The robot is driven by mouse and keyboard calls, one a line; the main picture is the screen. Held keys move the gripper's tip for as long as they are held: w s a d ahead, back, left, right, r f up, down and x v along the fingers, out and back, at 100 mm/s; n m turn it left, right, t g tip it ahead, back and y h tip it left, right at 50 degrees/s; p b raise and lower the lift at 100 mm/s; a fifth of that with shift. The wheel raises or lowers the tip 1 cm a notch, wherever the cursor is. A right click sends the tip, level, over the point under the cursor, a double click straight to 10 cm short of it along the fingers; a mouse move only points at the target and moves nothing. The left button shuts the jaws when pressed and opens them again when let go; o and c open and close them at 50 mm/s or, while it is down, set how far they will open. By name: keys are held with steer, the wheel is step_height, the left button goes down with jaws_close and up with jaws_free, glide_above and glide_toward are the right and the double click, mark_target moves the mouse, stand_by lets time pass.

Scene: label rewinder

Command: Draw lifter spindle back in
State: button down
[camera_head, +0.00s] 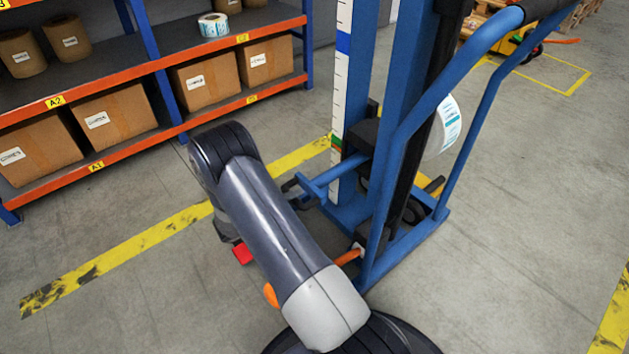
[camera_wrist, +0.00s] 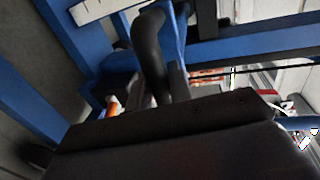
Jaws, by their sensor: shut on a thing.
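The blue lifter (camera_head: 404,90) stands upright right of centre, with a black carriage block (camera_head: 362,135) on its mast. A white label roll (camera_head: 445,125) shows behind the mast; the spindle itself cannot be made out clearly. A black curved handle (camera_wrist: 150,50) rises in front of the blue frame in the wrist view. In the head view my arm covers the gripper.
An orange-and-blue shelf (camera_head: 160,130) with cartons stands at the left. A yellow floor line (camera_head: 165,228) runs between it and the lifter. An orange part (camera_head: 350,257) sits low at the lifter's near side.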

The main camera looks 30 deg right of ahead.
steer(key=f+p+v, duration=0.1)
steer(key=f+v, duration=0.1)
steer(key=v, duration=0.9)
steer(key=shift+a+f, duration=0.2)
steer(key=c, duration=1.3)
jaws_free()
steer(key=shift+a, duration=0.2)
steer(key=shift+c, duration=0.2)
steer(key=p+v, duration=0.2)
steer(key=v, duration=0.8)
steer(key=shift+a+p, duration=0.3)
steer(key=shift+a, duration=0.05)
steer(key=shift+r, duration=0.1)
